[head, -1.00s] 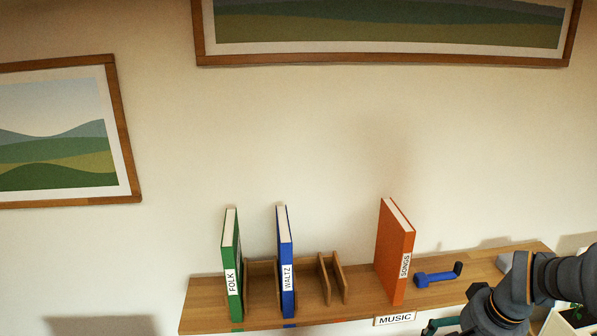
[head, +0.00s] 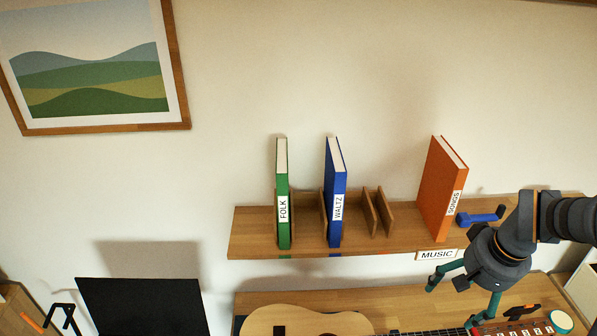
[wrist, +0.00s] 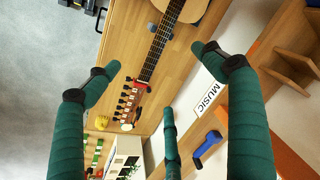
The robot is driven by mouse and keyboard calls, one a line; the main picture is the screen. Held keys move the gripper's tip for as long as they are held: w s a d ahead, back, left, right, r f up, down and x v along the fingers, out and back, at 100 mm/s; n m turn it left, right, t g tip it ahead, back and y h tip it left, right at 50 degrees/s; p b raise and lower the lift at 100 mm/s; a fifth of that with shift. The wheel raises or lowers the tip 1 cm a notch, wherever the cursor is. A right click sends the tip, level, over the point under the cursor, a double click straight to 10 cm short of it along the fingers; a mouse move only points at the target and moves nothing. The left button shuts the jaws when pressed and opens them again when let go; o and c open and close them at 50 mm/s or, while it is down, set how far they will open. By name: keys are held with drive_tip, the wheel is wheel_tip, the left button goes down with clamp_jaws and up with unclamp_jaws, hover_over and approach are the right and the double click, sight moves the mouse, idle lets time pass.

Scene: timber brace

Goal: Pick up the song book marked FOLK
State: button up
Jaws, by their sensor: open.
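The green song book marked FOLK (head: 282,168) stands upright at the left of the wooden wall shelf (head: 256,244), its label facing out, in a wooden divider slot. The blue WALTZ book (head: 335,180) stands to its right, and the orange SONGS book (head: 440,190) leans farther right. My gripper (head: 456,302) is at the lower right, below the shelf's right part, well away from the FOLK book. Its teal fingers are spread and empty, also in the wrist view (wrist: 160,75). The FOLK book does not show in the wrist view.
A blue clamp-like tool (head: 480,219) lies on the shelf right of SONGS. Empty dividers (head: 378,212) stand between WALTZ and SONGS. A MUSIC sign (head: 436,255) hangs at the shelf's front edge. A guitar (head: 300,322) lies below, with a black panel (head: 145,305) left of it.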

drive_tip(key=shift+a, duration=0.1)
drive_tip(key=c, duration=0.5)
drive_tip(key=shift+c, duration=0.6)
